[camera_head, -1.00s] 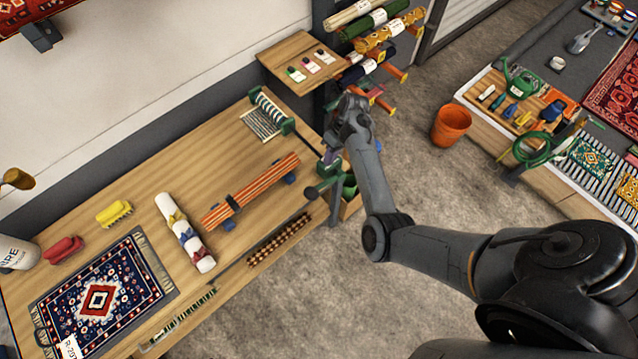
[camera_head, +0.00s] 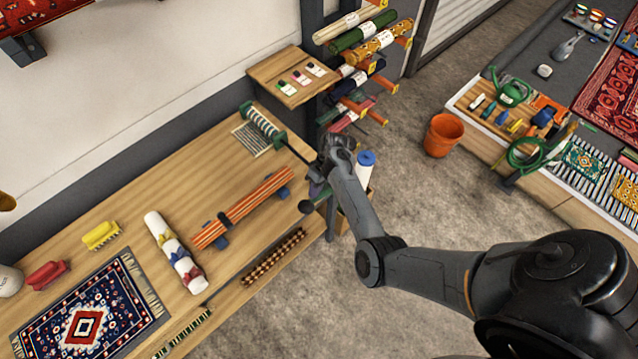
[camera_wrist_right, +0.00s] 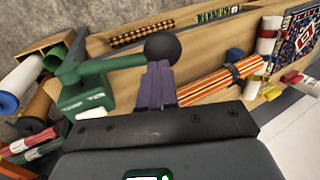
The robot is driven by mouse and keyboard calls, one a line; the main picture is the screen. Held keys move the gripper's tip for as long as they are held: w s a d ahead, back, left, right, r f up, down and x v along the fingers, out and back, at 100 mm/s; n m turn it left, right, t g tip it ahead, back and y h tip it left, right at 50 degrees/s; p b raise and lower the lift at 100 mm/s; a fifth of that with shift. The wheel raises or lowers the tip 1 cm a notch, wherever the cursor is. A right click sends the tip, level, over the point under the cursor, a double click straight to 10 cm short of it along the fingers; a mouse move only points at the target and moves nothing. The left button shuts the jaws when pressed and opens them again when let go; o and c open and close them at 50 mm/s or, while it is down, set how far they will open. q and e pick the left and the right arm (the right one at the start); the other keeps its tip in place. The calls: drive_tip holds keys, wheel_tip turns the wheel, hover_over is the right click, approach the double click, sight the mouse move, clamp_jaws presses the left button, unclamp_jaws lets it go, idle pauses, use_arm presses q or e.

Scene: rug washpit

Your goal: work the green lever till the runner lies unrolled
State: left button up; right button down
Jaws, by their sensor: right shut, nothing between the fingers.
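The green lever (camera_wrist_right: 112,65) has a round black knob (camera_wrist_right: 162,48) at its end and a green labelled housing (camera_wrist_right: 85,97). In the head view the knob (camera_head: 305,207) hangs at the table's right edge; my arm hides most of the lever. My right gripper (camera_head: 318,187) is shut and empty at the knob. Its purple fingers (camera_wrist_right: 158,72) end right by the knob; I cannot tell whether they touch.
The wooden table (camera_head: 200,130) also holds an orange striped bundle (camera_head: 243,208), a white roll (camera_head: 174,252), brushes (camera_head: 101,235) and a patterned rug (camera_head: 85,318). A rack of rolls (camera_head: 362,35) stands behind. An orange bucket (camera_head: 443,134) stands on the floor to the right.

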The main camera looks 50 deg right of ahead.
sight(308, 205)
use_arm(q)
drive_tip(key=shift+a+f+b, duration=0.15)
drive_tip(key=shift+f+b, duration=1.4)
drive_tip(key=shift+f, duration=0.55)
use_arm(e)
drive_tip(key=shift+x, duration=2.2)
